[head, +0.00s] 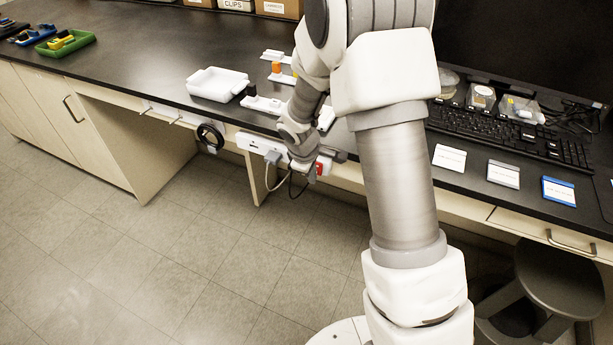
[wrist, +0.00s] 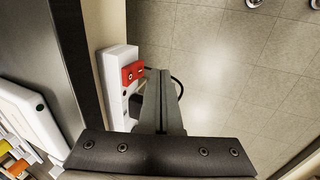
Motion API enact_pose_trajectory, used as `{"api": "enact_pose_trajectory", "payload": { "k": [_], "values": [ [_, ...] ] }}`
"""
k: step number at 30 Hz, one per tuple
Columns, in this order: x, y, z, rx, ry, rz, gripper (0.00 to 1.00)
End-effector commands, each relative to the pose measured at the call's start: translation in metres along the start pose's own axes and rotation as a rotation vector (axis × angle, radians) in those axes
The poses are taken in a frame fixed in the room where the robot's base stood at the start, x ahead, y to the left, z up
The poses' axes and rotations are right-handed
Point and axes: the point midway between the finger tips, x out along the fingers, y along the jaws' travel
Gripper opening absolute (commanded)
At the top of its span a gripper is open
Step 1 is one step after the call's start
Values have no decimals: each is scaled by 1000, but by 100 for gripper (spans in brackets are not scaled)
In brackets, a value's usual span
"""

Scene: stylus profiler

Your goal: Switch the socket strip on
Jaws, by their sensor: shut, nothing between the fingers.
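The white socket strip (head: 256,146) is mounted along the front of the bench, just under the worktop edge. A grey plug with a cable sits in it. At its right end is a red switch (head: 323,167), partly hidden by my arm. In the wrist view the strip (wrist: 113,68) runs up the left side, and the red rocker (wrist: 132,72) shows a small mark. My gripper (wrist: 158,74) is shut and empty, with its tips right beside the rocker. I cannot tell whether they touch it. A dark plug and cable are partly hidden behind the fingers.
The dark worktop (head: 135,62) above holds a white tray (head: 216,84), small parts, a keyboard (head: 510,135) and label cards. A black cable ring (head: 210,137) hangs left of the strip. A stool (head: 560,280) stands lower right. The floor in front is clear.

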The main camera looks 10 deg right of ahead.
Motion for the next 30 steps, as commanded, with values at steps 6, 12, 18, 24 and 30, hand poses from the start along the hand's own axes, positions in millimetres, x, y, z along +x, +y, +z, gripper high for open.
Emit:
{"api": "enact_pose_trajectory", "payload": {
  "k": [6, 12, 18, 24, 30],
  "values": [
    [6, 12, 0, -1, -1, -1, 0],
    [6, 12, 0, -2, 0, -1, 0],
    [10, 15, 0, -1, 0, 0, 0],
    [10, 16, 0, -1, 0, 0, 0],
    [5, 18, 0, -1, 0, 0, 0]
  ]
}}
